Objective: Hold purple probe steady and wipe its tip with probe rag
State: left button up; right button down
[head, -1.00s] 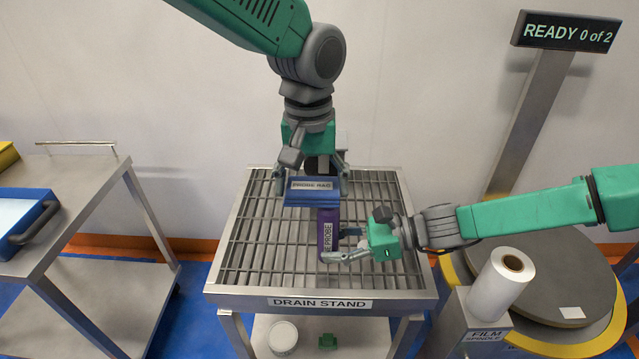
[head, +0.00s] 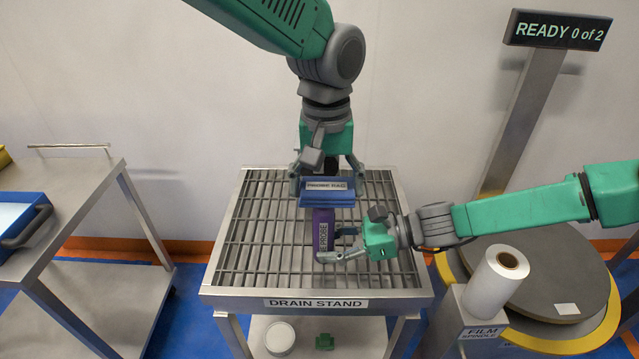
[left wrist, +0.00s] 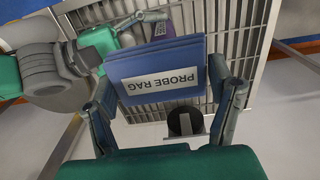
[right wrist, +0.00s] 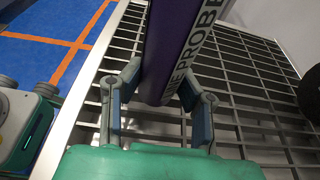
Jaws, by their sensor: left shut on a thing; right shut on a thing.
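The purple probe (head: 324,228) stands on or just above the slatted drain stand top (head: 255,225), its label facing me. My right gripper (head: 335,256) is shut on its lower part, and the right wrist view shows the probe (right wrist: 168,55) between the two fingers (right wrist: 158,100). The blue probe rag (head: 328,199) is at the probe's upper end and hides its tip. My left gripper (head: 327,182) is shut on the rag from above. In the left wrist view the rag (left wrist: 160,58) lies between the fingers (left wrist: 165,85). I cannot tell whether rag and tip touch.
A steel cart with a blue tray (head: 22,228) stands at left. A film roll (head: 495,280) and a round turntable (head: 540,275) are at right. The sign (head: 558,30) reads READY 0 of 2.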

aim_at(308, 186)
pick_arm(q)
jog(key=shift+a, duration=0.15)
jog(key=shift+a+f, duration=0.1)
jog(key=shift+a, duration=1.4)
jog(key=shift+d, duration=1.7)
jog(key=shift+a, duration=0.1)
jog(key=shift+a, duration=1.55)
jog(key=shift+d, duration=0.1)
